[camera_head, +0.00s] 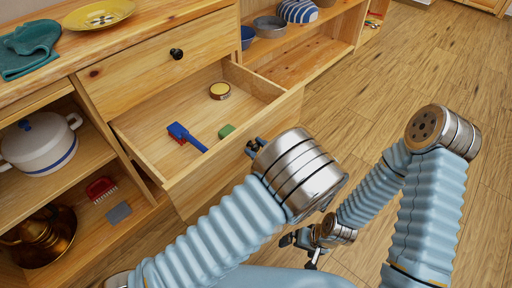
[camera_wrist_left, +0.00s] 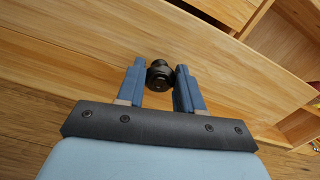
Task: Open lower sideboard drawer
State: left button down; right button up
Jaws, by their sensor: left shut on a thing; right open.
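The lower sideboard drawer (camera_head: 146,124) is pulled out, with its inside showing in the head view. It holds a blue brush (camera_head: 186,135), a green block (camera_head: 226,131) and a round tin (camera_head: 220,91). My left gripper (camera_head: 253,147) is at the drawer's front, mostly hidden behind my wrist in the head view. In the left wrist view my left gripper (camera_wrist_left: 160,82) has its blue fingers on both sides of the black knob (camera_wrist_left: 159,73), shut on it. My right gripper (camera_head: 312,242) is open and empty, low over the floor, away from the sideboard.
The upper drawer (camera_head: 140,65) with a black knob is shut. A yellow plate (camera_head: 98,14) and teal cloth (camera_head: 28,48) lie on top. A white pot (camera_head: 40,143) stands on the left shelf, with a red brush (camera_head: 101,189) below. Wooden floor (camera_head: 345,100) at right is clear.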

pick_arm(q)
jog(key=shift+s+d, duration=0.1)
jog(key=shift+d, duration=0.05)
jog(key=c, duration=0.7)
grip_release()
